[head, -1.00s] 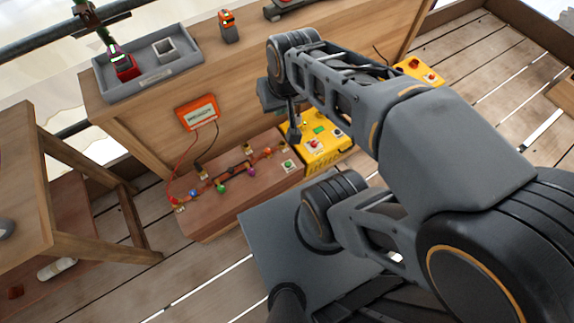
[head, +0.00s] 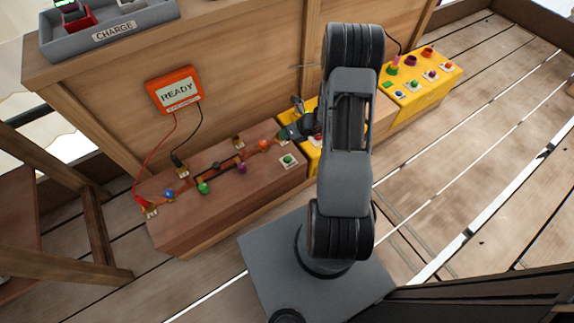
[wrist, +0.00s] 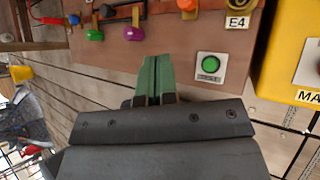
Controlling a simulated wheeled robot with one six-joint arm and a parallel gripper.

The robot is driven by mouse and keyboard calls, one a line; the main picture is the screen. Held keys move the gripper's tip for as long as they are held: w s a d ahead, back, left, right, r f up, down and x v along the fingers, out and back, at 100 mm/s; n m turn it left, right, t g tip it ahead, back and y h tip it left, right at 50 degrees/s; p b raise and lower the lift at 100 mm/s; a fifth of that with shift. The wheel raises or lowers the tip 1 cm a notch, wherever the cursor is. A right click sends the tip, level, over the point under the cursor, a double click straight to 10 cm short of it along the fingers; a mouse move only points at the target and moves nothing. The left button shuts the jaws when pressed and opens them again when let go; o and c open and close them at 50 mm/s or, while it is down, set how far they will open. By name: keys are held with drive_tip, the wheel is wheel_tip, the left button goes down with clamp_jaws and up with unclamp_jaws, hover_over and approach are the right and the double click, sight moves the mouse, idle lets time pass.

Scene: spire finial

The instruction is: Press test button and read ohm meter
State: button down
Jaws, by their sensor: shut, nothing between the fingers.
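The orange ohm meter (head: 175,91) is mounted on the wooden panel and its screen reads "READY". A red lead and a black lead run down from it to the brown board (head: 222,203). The green test button (head: 288,160) sits on a small white plate at the board's right end. In the wrist view the same button (wrist: 209,66) is just right of my gripper's green fingertips. My gripper (wrist: 154,75) is shut and empty, its fingers together. In the head view my gripper (head: 284,134) is near the board's right end, beside the button; whether it touches anything is unclear.
The board carries coloured knobs and terminals, including a blue one (head: 169,194) and a green one (head: 203,188). A yellow box (head: 314,158) adjoins the board's right end, partly behind my arm. Another yellow control box (head: 420,83) stands farther right. A grey charge tray (head: 150,27) is at upper left.

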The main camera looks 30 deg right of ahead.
sight(288, 157)
drive_tip(key=f, duration=0.1)
drive_tip(key=d+f+m, duration=0.1)
drive_tip(key=f+m, duration=0.1)
drive_tip(key=f, duration=0.1)
drive_tip(key=shift+s+d+f+b, duration=0.1)
drive_tip(key=shift+d+b, duration=0.15)
drive_tip(key=shift+b, duration=0.15)
drive_tip(key=shift+f, duration=0.1)
wheel_tip(288, 157, down, 9)
drive_tip(key=b, duration=0.7)
drive_tip(key=shift+r, duration=0.2)
drive_tip(key=shift+f+b, duration=0.1)
drive_tip(key=shift+b, duration=0.25)
idle(1.3)
drive_tip(key=shift+f, duration=0.3)
drive_tip(key=shift+f+b, duration=0.45)
drive_tip(key=shift+b, duration=0.15)
idle(0.5)
drive_tip(key=shift+r, duration=0.2)
drive_tip(key=shift+r+p, duration=0.7)
drive_tip(key=shift+p, duration=0.1)
